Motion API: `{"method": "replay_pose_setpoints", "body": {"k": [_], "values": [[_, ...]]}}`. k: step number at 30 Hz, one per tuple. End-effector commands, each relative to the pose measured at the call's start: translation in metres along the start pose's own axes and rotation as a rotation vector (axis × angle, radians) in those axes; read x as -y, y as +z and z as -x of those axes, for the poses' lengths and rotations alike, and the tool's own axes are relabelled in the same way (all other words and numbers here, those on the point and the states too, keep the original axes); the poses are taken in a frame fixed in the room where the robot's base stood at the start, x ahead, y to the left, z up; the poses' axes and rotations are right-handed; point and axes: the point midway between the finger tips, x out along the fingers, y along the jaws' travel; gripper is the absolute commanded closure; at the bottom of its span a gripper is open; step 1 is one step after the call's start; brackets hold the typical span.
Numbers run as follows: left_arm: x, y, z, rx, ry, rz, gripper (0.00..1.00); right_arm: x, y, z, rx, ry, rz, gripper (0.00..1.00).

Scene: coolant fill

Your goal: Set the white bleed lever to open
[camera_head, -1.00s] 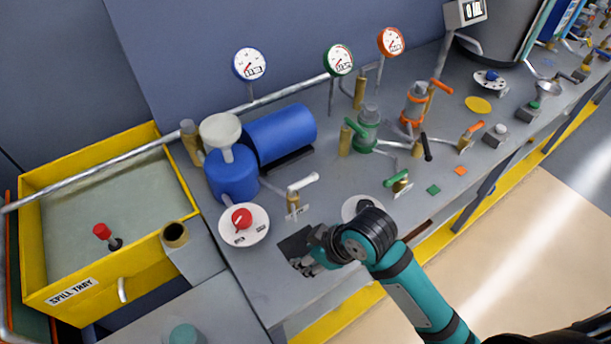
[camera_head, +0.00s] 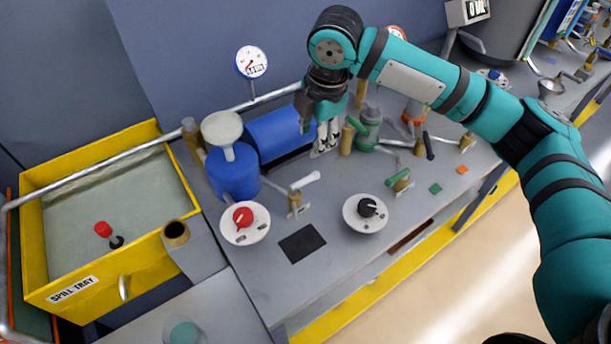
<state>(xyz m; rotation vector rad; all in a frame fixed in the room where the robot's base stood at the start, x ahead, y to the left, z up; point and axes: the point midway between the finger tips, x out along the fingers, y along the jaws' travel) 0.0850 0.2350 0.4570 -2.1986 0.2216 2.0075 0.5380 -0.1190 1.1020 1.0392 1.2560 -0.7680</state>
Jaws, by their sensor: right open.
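The white bleed lever (camera_head: 304,181) sits on a small brass valve (camera_head: 294,200) in front of the blue tank, at the middle of the bench. Its white handle points up and to the right, and a small label lies by the valve's foot. My right gripper (camera_head: 327,142) is open and empty, with its fingers pointing down. In the picture it is above and slightly right of the lever, apart from it. My left gripper is not in view.
The blue tank (camera_head: 232,175) with its white funnel stands left of the lever. A red knob dial (camera_head: 245,223) and a black knob dial (camera_head: 365,213) flank it in front. A green-handled valve (camera_head: 398,181) stands to the right. The dark mat (camera_head: 301,243) is bare.

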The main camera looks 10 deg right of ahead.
Motion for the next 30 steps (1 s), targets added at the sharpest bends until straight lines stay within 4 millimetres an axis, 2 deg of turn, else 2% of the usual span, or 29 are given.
{"method": "replay_pose_setpoints", "body": {"k": [4,8,24,30], "values": [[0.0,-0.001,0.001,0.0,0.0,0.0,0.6,-0.001,0.004,-0.002,0.006,-0.006,0.006,0.59],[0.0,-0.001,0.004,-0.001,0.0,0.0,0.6,0.0,0.003,-0.02,0.005,-0.008,0.004,0.59],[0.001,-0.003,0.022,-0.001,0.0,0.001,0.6,0.0,0.003,-0.134,0.005,-0.006,0.004,0.59],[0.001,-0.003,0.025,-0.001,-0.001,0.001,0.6,0.0,0.003,-0.161,0.005,-0.004,0.004,0.59]]}}
